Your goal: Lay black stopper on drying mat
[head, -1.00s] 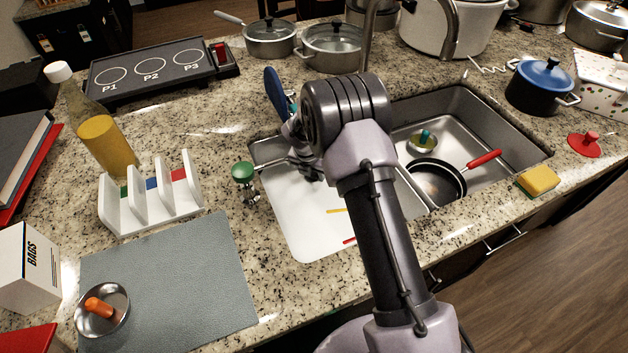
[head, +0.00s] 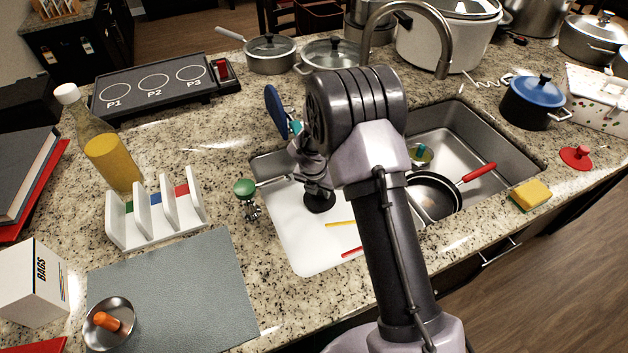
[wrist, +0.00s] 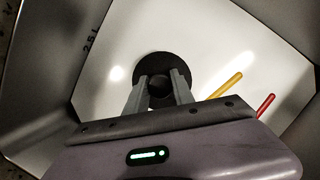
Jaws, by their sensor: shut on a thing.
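The black stopper (head: 320,203) is a dark round disc with a knob, over the white floor of the left sink basin. In the wrist view the stopper (wrist: 155,64) has its knob between the two fingers of my gripper (wrist: 160,88), which are shut on it. I cannot tell whether the disc still touches the basin floor. In the head view my arm hides part of the basin.
A white rack (head: 158,220) stands just behind the mat, and a green-knobbed tool (head: 246,188) is at the basin's left edge. A white box (head: 35,285) is left of the mat. The mat's middle and right are bare. Yellow (wrist: 225,87) and red sticks lie in the basin.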

